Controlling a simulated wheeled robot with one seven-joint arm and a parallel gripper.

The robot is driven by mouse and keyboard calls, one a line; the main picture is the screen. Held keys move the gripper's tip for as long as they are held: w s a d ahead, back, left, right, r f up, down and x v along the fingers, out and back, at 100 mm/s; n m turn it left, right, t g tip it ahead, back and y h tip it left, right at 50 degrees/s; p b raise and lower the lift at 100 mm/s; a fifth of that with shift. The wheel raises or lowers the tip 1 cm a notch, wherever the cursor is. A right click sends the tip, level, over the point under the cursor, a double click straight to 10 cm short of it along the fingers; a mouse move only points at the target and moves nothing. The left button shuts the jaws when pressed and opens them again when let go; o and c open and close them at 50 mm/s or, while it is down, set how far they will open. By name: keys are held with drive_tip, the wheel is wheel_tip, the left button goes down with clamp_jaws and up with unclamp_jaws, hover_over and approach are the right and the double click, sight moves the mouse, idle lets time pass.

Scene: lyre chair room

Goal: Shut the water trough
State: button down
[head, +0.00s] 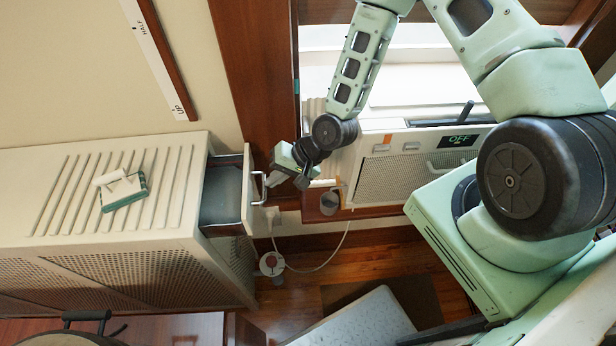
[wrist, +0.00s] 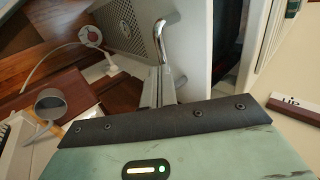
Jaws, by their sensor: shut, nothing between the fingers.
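The water trough (head: 222,197) is a grey-lined drawer pulled part way out of the right end of a cream radiator cover. Its pale front panel (head: 249,190) carries a curved metal handle (head: 260,188). In the wrist view the handle (wrist: 161,40) rises just beyond my fingertips, with the trough's pale front (wrist: 188,50) behind it. My gripper (head: 273,182) is shut and empty, to the right of the handle and very close to it. It also shows in the wrist view (wrist: 157,80). I cannot tell whether the fingers touch the handle.
The ribbed radiator cover (head: 60,200) bears a white and green brush-like object (head: 120,188). A window unit with an "OFF" display (head: 460,140) stands to the right of my gripper. A grey cup (head: 330,202) is beside it. A white cord and round fixture (head: 271,264) are below.

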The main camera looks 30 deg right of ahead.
drive_tip(key=w+a, duration=0.1)
drive_tip(key=a, duration=0.2)
drive_tip(key=w+a+b, duration=0.1)
drive_tip(key=w+a, duration=0.1)
drive_tip(key=a, duration=0.2)
drive_tip(key=w+a+b, duration=0.1)
drive_tip(key=a, duration=0.2)
drive_tip(key=shift+w+a, duration=0.2)
drive_tip(key=b+v, duration=0.2)
drive_tip(key=v, duration=1.5)
drive_tip(key=shift+s+d+r, duration=0.15)
drive_tip(key=shift+s+d, duration=0.05)
drive_tip(key=shift+s, duration=0.1)
